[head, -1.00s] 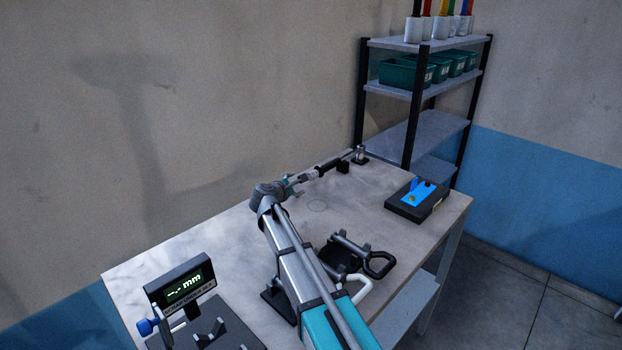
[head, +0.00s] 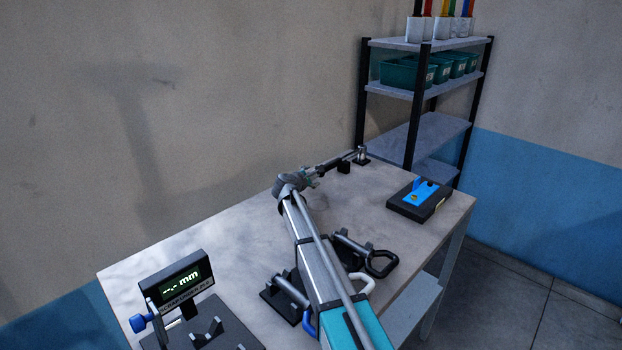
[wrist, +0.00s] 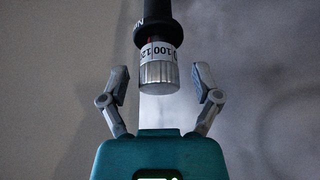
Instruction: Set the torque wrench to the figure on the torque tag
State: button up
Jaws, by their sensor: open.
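The torque wrench (head: 335,163) lies across a stand at the back of the bench, its grip end toward my arm. In the wrist view its black grip (wrist: 157,12), white scale ring (wrist: 158,52) and ribbed silver end knob (wrist: 159,77) point at my gripper. My gripper (wrist: 160,80) is open, one finger on each side of the knob, with gaps showing. I cannot make out a torque tag in either view.
A display device (head: 185,290) reading "--.- mm" stands at the front left. Handled tools on black stands (head: 350,245) lie beside my arm. A black box with a blue top (head: 420,200) sits at the right. A shelf rack (head: 425,90) stands behind. The bench's left middle is clear.

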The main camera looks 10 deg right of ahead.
jog(key=c, duration=1)
jog(key=shift+a, duration=0.25)
grip_shut()
jog(key=shift+d, duration=0.25)
